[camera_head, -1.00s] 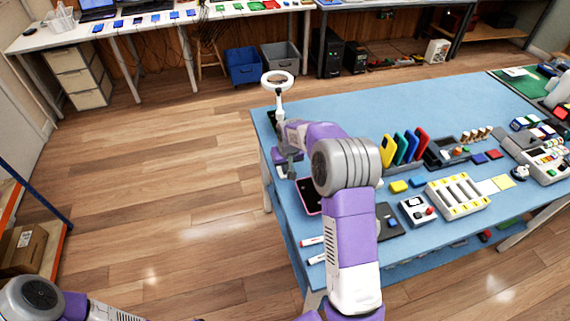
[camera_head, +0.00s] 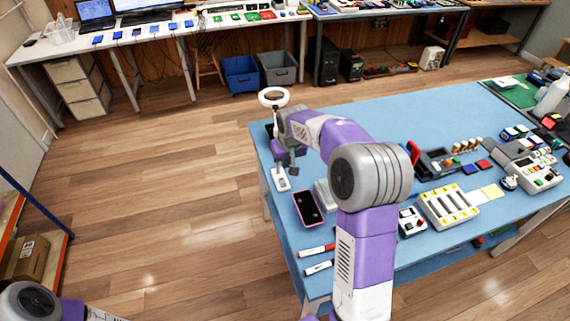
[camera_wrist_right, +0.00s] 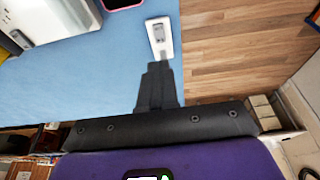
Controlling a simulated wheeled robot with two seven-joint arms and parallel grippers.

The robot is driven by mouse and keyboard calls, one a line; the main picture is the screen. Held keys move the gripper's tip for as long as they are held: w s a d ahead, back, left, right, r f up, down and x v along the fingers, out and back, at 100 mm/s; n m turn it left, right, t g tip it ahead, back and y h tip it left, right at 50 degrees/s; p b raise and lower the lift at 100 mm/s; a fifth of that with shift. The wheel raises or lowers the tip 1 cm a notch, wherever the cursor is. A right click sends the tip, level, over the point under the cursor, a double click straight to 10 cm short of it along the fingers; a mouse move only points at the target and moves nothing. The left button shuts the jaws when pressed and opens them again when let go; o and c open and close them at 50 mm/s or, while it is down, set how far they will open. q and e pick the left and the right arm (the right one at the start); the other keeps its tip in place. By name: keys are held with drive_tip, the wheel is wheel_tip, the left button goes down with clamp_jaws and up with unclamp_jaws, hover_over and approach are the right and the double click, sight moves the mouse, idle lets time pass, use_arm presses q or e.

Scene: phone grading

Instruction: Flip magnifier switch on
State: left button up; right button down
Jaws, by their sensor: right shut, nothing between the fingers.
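The magnifier's white ring head (camera_head: 274,97) stands at the table's far left corner; its stem is partly hidden by my right arm. A white switch unit (camera_head: 280,181) with a grey rocker lies near the table's left edge. In the right wrist view, the switch unit (camera_wrist_right: 160,42) lies just beyond my closed fingertips, its grey rocker uncovered. My right gripper (camera_head: 291,168) is shut and empty, pointing down close beside the switch unit; it also shows in the wrist view (camera_wrist_right: 158,72). Contact cannot be told. My left gripper is out of view.
A pink-edged phone (camera_head: 308,208) lies just in front of the switch unit, with red and black markers (camera_head: 317,250) nearer. A white battery-style tray (camera_head: 448,206) and other devices fill the right side. Open floor lies left of the blue table (camera_head: 430,120).

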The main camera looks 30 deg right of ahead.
sight(280, 178)
drive_tip(key=shift+s+r, duration=0.1)
drive_tip(key=shift+r, duration=0.1)
drive_tip(key=shift+w+r+t+b, duration=0.25)
drive_tip(key=shift+w+b, duration=0.5)
drive_tip(key=shift+b, duration=0.45)
drive_tip(key=shift+f, duration=0.1)
drive_tip(key=b+x, duration=0.1)
drive_tip(key=x, duration=0.3)
drive_tip(key=b+x, duration=0.1)
drive_tip(key=x, duration=0.4)
drive_tip(key=b+x, duration=0.1)
drive_tip(key=x, duration=0.3)
drive_tip(key=shift+s+f+b, duration=0.15)
drive_tip(key=shift+f+b, duration=0.25)
drive_tip(key=shift+f, duration=0.1)
